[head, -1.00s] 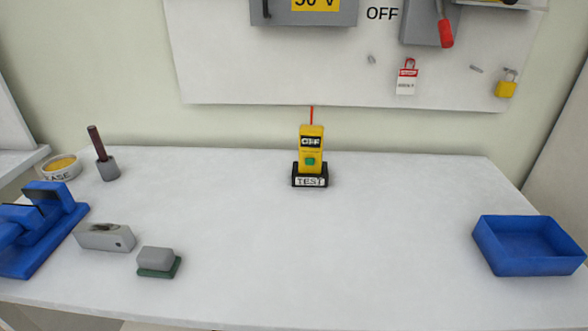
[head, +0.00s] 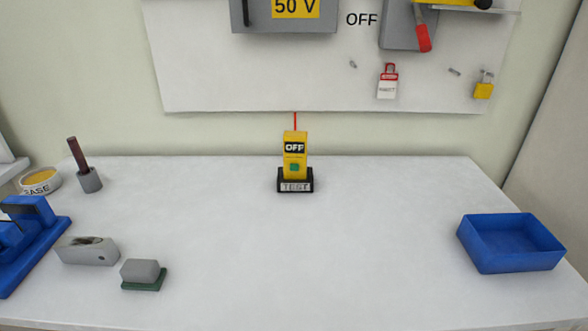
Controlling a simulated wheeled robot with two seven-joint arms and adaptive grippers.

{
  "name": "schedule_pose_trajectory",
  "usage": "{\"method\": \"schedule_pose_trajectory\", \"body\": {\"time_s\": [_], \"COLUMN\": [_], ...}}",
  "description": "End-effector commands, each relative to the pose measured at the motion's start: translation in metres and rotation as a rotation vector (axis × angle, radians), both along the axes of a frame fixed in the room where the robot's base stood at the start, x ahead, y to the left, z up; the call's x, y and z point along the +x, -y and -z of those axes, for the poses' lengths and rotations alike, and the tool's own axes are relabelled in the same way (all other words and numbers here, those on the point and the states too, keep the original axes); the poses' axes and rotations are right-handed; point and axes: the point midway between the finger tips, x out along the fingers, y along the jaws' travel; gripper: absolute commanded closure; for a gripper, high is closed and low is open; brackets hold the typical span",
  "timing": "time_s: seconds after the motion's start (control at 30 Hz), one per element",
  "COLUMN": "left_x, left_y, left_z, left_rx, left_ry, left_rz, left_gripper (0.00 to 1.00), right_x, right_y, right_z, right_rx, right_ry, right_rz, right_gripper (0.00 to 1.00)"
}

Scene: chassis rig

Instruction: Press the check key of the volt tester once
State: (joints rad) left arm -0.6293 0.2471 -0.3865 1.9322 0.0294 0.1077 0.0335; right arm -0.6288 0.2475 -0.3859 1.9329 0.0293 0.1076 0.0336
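The yellow volt tester (head: 294,143) stands upright in a black holder (head: 296,186) labelled TEST, at the back middle of the table. Its small display (head: 294,147) reads OFF. A green key (head: 294,167) sits on its front below the display. A thin red probe (head: 295,122) points up from its top. Neither of my grippers is in the head view, and nothing touches the tester.
A blue tray (head: 512,265) stands at the right. At the left are a blue fixture (head: 35,235), a grey block (head: 88,251), a grey-and-green block (head: 141,271), a brush-like tool (head: 90,180) and a round tin (head: 40,181). The table middle (head: 310,255) is clear. A white panel (head: 240,75) hangs behind.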

Motion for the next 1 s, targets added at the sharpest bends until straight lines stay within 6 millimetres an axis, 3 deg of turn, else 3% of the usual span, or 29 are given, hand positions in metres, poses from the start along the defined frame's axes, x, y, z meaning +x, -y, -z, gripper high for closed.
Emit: {"method": "schedule_pose_trajectory", "body": {"time_s": [0.23,1.0], "left_x": [-0.0001,-0.0001], "left_y": [0.0,0.0001], "left_z": [0.0002,0.0003], "left_rx": [0.0,0.0], "left_ry": [-0.001,-0.001], "left_rz": [0.0,0.0], "left_gripper": [0.6,0.6], "right_x": [0.0,-0.0003], "right_y": [-0.0001,-0.0005], "right_z": [0.0001,0.0005], "right_rx": [0.0,0.0], "right_ry": [0.0,-0.001], "right_rz": [0.0,-0.001], "right_gripper": [1.0,1.0]}}
